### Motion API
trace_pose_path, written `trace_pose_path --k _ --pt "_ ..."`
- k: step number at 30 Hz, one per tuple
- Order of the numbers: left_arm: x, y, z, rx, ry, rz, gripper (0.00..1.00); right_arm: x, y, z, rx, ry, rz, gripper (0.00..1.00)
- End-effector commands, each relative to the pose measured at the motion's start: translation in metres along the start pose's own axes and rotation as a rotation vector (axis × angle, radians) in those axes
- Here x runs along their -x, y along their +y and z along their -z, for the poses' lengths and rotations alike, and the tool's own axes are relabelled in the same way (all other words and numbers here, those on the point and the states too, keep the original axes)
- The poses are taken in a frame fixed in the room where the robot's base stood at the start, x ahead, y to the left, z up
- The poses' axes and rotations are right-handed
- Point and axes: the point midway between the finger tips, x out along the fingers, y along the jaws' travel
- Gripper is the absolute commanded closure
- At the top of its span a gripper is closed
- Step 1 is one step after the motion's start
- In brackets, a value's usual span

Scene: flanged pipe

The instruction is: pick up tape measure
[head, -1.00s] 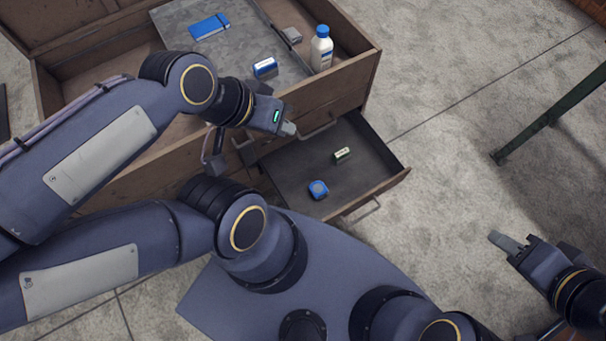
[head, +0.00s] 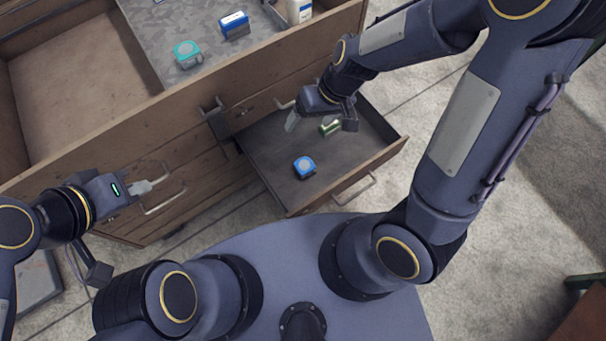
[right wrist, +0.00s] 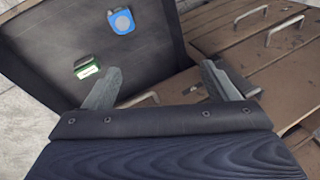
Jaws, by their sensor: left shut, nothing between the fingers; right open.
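A blue tape measure (head: 304,167) with a grey round face lies in the open drawer (head: 268,178). It also shows near the top of the right wrist view (right wrist: 122,21). A similar teal tape measure (head: 187,53) stands on the grey tray in the chest's upper compartment. My right gripper (head: 292,121) is open and empty above the back of the drawer, behind the blue tape measure and apart from it. Both its fingers (right wrist: 160,75) show in the right wrist view. My left gripper (head: 153,185) is shut and empty near a handle on the chest front.
A small green and white object (head: 329,127) lies in the drawer near my right gripper. A blue and white box (head: 234,25) and a white bottle (head: 299,10) stand in the upper compartment. The drawer's wooden walls and handles (head: 165,197) stick out from the chest.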

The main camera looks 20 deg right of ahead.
Motion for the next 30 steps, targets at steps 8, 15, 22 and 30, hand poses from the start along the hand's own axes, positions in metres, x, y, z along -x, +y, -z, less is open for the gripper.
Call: trace_pose_path --k 8,15,22,30 --pt "-0.054 -0.025 -0.027 0.0 0.0 0.0 1.0 -0.171 0.052 -0.004 0.162 -0.132 -0.244 0.2" --pt "-0.065 -0.03 -0.033 0.0 0.0 0.0 1.0 -0.213 0.073 -0.006 0.229 -0.157 -0.334 0.2" --pt "-0.072 -0.033 -0.036 0.0 0.0 0.0 1.0 -0.236 0.082 -0.008 0.231 -0.158 -0.337 0.2" --pt "-0.086 -0.039 -0.043 0.0 0.0 0.0 1.0 -0.269 0.092 -0.008 0.231 -0.159 -0.337 0.2"
